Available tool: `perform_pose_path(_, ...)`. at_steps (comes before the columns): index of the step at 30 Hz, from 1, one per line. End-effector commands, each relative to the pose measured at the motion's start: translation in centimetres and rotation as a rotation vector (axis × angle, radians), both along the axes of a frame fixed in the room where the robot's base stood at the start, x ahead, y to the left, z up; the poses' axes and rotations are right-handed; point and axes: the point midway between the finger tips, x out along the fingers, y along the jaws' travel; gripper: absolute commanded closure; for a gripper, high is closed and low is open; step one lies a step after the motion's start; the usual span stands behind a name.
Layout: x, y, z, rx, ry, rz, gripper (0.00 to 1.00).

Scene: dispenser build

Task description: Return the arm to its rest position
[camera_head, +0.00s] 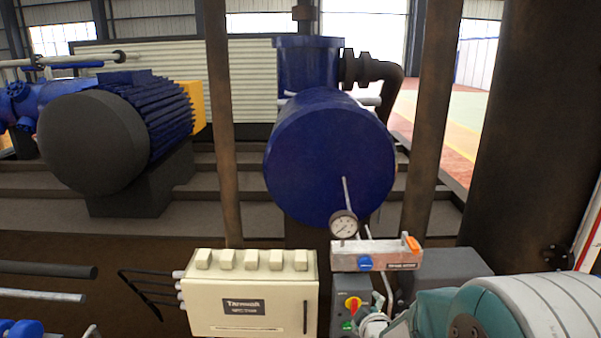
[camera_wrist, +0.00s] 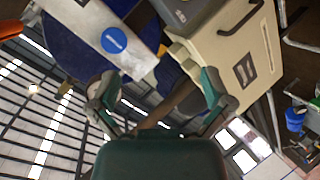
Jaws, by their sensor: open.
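My arm (camera_head: 490,308), white and teal, reaches in from the lower right of the head view. My gripper (camera_wrist: 157,84) shows in the wrist view with its two teal and grey fingers spread wide apart. I see nothing held between them. In the head view the gripper end is small and partly cut off by the bottom edge, close to a grey switch box (camera_head: 352,300) with a red and yellow knob and a green button. In the wrist view the fingers appear in front of a beige cabinet and a pale metal block.
The beige cabinet (camera_head: 250,295) stands left of the switch box. Brown posts (camera_head: 432,120) and a blue tank (camera_head: 325,155) stand behind.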

Motion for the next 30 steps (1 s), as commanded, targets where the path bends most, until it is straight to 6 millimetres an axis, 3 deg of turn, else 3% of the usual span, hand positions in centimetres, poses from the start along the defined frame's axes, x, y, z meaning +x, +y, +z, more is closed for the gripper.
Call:
perform_pose_path(3,-1.3,0.0,2.0,0.071,0.047,-0.035,0.00)
perform_pose_path(14,-6.7,-0.1,6.4,0.280,0.215,-0.166,0.00)
perform_pose_path(30,-18.3,-0.3,11.1,0.552,0.454,-0.434,0.00)
